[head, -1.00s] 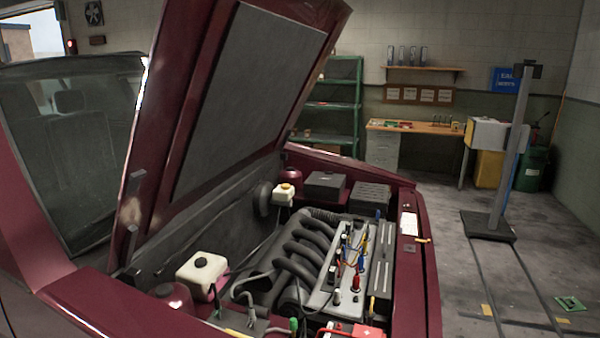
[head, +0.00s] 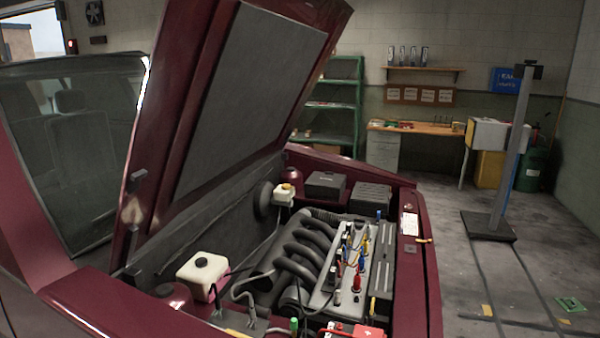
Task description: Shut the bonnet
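The dark red bonnet (head: 180,110) of the car stands open, raised steeply and tilted back toward the windscreen, with a grey liner panel (head: 255,90) on its underside. The engine bay (head: 300,250) below is uncovered, with dark curved pipes, a white reservoir (head: 202,273) and a grey engine cover with coloured leads (head: 350,275). The front edge of the bay (head: 418,265) runs along its right side. Neither of my grippers shows in the head view.
A grey post stand (head: 503,160) is on the floor to the right of the car. A workbench (head: 420,128) and green shelves (head: 335,105) are at the back wall. The floor between the car and the stand is clear.

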